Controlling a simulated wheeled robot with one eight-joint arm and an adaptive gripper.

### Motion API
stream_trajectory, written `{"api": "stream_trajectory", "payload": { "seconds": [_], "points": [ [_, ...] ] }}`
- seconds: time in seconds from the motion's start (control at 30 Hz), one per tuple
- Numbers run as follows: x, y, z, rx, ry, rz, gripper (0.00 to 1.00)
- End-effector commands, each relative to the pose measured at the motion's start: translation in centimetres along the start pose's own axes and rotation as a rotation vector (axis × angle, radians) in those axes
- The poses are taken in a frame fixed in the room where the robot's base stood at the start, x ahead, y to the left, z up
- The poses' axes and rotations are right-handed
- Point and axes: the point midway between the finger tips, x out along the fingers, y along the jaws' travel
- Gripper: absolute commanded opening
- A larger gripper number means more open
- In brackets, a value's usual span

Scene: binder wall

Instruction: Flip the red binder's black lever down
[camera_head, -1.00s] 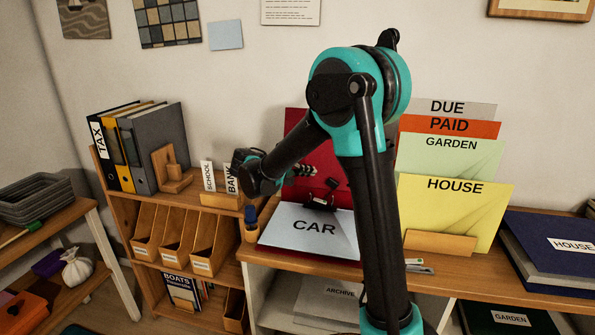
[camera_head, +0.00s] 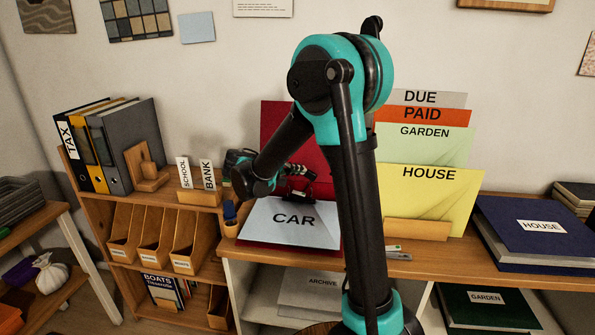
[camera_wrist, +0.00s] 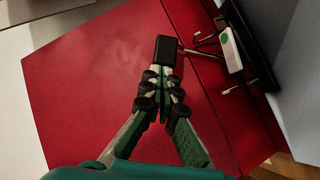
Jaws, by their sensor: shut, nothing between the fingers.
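The red binder (camera_head: 281,130) lies open on the wooden shelf top, its red cover upright at the back. A white sheet marked CAR (camera_head: 270,215) lies on its front part. The black lever (camera_wrist: 167,50) shows in the wrist view as a black pad on a metal arm, standing out from the clamp (camera_wrist: 232,52) in front of the red surface. My gripper (camera_wrist: 163,70) is shut and empty, its fingertips right at the pad; I cannot tell whether they touch. In the head view my gripper (camera_head: 300,171) is above the clamp, partly hiding the lever.
File dividers marked HOUSE (camera_head: 440,195) and PAID stand close right of my arm. A pen cup (camera_head: 230,222) and BANK card (camera_head: 207,175) stand left of the binder. A blue HOUSE binder (camera_head: 535,222) lies far right.

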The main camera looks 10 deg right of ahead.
Motion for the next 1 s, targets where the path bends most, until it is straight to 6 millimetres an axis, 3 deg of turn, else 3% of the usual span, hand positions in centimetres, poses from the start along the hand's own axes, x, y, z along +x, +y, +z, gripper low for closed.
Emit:
{"api": "stream_trajectory", "payload": {
  "seconds": [0.37,1.0],
  "points": [
    [1.3,1.1,1.4,0.105,-0.004,-0.103,0.00],
    [6.5,1.9,6.6,0.525,-0.004,-0.517,0.00]
  ]
}}
